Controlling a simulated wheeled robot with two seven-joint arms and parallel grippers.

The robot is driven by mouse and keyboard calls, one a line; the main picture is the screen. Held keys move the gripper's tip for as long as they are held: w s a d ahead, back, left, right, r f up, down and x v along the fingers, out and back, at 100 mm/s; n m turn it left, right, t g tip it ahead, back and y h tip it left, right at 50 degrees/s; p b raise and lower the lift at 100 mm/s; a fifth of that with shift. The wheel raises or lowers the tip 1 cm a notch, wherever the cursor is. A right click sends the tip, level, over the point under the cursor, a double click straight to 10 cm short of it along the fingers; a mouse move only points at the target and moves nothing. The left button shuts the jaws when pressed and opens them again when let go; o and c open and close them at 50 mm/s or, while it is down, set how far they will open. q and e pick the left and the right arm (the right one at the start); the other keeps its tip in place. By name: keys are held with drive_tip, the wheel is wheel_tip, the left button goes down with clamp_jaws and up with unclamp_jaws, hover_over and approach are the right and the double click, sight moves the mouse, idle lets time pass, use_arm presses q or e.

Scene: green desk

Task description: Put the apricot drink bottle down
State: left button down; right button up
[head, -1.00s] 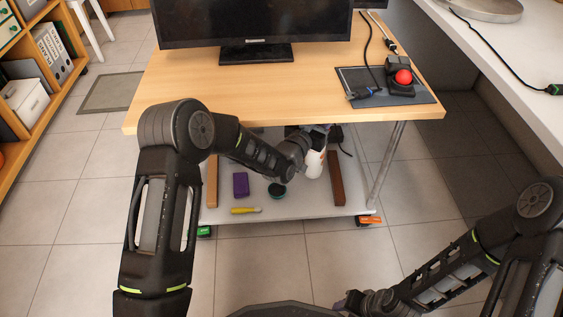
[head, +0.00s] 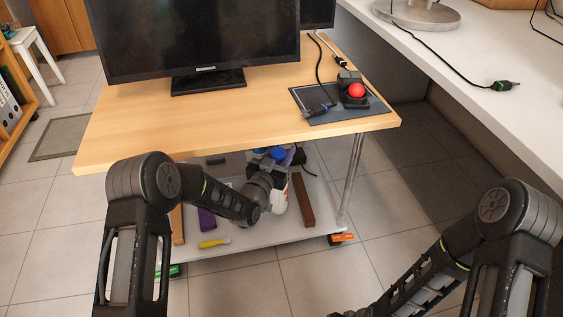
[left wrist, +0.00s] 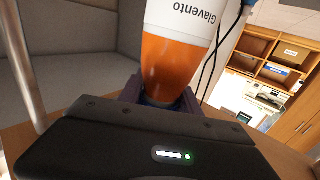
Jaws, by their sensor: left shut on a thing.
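The apricot drink bottle (left wrist: 172,55) is orange and white with Glavento lettering and fills the upper middle of the left wrist view. My left gripper (left wrist: 160,97) is shut on it near a blue part at the bottle's narrow end. In the head view, my left gripper (head: 276,166) is at the lower shelf, below the desk top's front edge. White and orange parts of the bottle (head: 279,201) show beside my left wrist, which hides much of it. I cannot tell whether its base touches the shelf. My right gripper is out of view.
The wooden desk top (head: 170,130) overhangs the lower shelf (head: 240,237). On the shelf are a brown bar (head: 303,199), a purple block (head: 206,219) and a yellow-handled tool (head: 214,243). A metal leg (head: 351,180) stands at the right. A monitor (head: 195,40) stands on the desk.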

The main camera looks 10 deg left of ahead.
use_arm(q)
wheel_tip(320, 180, down, 4)
drive_tip(key=shift+r+b, duration=0.15)
drive_tip(key=shift+b, duration=0.75)
drive_tip(key=shift+r, duration=0.1)
drive_tip(key=c, duration=1.3)
unclamp_jaws()
drive_tip(key=shift+f, duration=0.3)
drive_tip(key=o, duration=0.5)
drive_tip(key=shift+c, duration=0.2)
drive_tip(key=shift+r, duration=0.2)
